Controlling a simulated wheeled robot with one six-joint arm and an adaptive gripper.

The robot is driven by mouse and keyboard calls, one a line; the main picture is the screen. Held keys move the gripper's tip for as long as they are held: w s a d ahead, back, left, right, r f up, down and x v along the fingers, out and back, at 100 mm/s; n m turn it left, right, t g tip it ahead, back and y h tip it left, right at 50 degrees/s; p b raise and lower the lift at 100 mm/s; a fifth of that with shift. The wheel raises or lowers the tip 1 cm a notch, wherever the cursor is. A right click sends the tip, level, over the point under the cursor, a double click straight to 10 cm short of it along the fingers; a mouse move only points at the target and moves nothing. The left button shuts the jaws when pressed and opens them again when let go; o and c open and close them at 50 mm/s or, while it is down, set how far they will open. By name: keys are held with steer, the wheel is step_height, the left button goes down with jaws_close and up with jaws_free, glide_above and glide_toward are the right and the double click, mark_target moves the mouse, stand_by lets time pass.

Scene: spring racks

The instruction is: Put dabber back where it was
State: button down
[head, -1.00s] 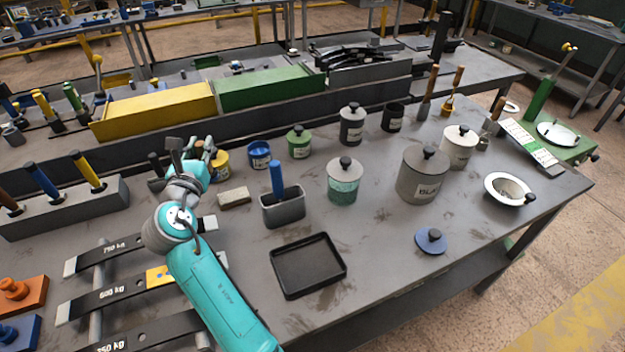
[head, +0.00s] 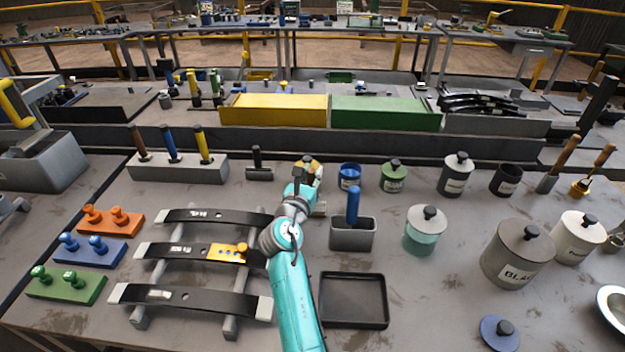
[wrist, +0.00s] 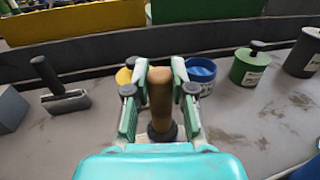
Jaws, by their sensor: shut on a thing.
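In the wrist view, my gripper (wrist: 160,92) is shut on a wooden-handled tool with a dark round foot, which looks like the dabber (wrist: 161,98). It stands roughly upright between the fingers. I cannot tell whether its foot touches the table. In the head view, my gripper (head: 304,174) is over the back middle of the bench, in front of a yellow pot (head: 316,166), and the dabber is mostly hidden by the arm. The yellow pot also shows in the wrist view (wrist: 123,76), just behind the left finger, with a blue pot (wrist: 201,72) behind the right finger.
A grey holder with a blue-handled tool (head: 353,207) stands right of my arm, with an empty black tray (head: 353,301) in front. Lidded pots, including a green one (head: 394,178), fill the right. A dark-handled block (head: 258,164) and leaf springs (head: 190,252) are left.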

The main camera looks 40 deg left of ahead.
steer(key=shift+a+f, duration=0.1)
steer(key=shift+f, duration=0.8)
steer(key=shift+f, duration=0.1)
steer(key=c, duration=1)
jaws_free()
steer(key=shift+s, duration=0.15)
steer(key=v, duration=1.2)
